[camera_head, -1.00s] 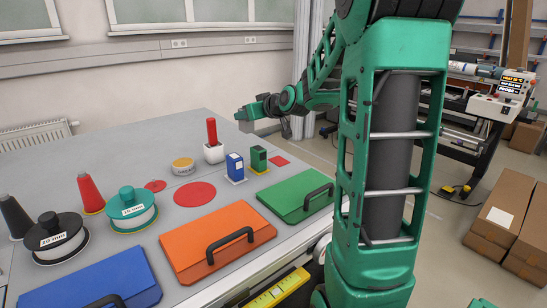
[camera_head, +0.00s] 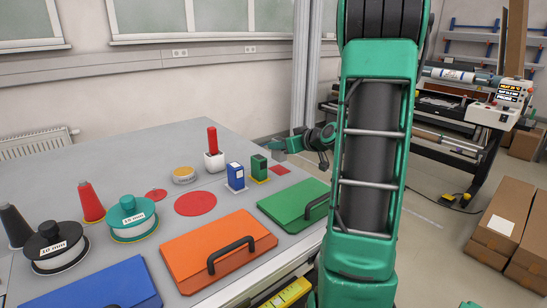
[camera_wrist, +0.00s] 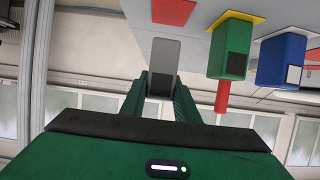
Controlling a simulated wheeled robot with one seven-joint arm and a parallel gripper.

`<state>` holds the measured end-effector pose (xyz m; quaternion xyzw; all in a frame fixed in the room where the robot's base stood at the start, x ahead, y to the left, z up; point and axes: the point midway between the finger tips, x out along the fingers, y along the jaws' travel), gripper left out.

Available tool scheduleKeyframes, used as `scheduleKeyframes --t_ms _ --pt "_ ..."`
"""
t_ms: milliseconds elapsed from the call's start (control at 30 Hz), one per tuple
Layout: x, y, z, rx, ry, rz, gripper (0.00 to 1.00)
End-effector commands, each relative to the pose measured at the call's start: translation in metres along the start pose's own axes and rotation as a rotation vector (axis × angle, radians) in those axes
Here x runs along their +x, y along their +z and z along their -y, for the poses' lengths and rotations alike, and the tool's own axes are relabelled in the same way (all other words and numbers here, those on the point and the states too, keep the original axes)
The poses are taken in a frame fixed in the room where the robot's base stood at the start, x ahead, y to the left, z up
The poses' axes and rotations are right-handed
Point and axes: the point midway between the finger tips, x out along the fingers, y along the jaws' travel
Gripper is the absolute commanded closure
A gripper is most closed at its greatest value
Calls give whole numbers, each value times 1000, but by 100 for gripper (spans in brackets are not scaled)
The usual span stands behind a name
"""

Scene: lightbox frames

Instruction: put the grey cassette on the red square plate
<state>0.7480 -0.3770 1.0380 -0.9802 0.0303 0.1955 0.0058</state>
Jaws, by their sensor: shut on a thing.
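The grey cassette (camera_wrist: 164,62) is a flat grey block with a darker lower part, and my gripper (camera_wrist: 162,92) is shut on it in the wrist view. In the head view my gripper (camera_head: 275,145) is small and far off, beyond the green box, with the cassette (camera_head: 263,144) at its tip. The red square plate (camera_head: 279,170) lies flat and empty on the table, right of the green box. It also shows in the wrist view (camera_wrist: 173,11), just past the cassette's far end, with a strip of grey table between them in the picture.
A green box (camera_head: 259,168) stands on a yellow square close to the plate, with a blue box (camera_head: 235,176) beside it. A red-handled white block (camera_head: 213,152) stands behind. Green (camera_head: 292,205) and orange (camera_head: 215,250) folders lie nearer. The table edge is near the plate.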

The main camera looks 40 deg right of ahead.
Motion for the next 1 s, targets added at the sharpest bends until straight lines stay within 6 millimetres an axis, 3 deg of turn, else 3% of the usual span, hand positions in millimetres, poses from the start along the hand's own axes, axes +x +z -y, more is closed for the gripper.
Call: scheduleKeyframes --t_ms 300,667,700,733,1000 --pt "14 34 1 3 -1 1 96" --pt "17 37 2 0 -3 0 96" --pt "17 36 2 -1 -3 0 63" --pt "17 36 3 -1 -3 0 55" --pt "17 36 4 -2 -4 0 53"
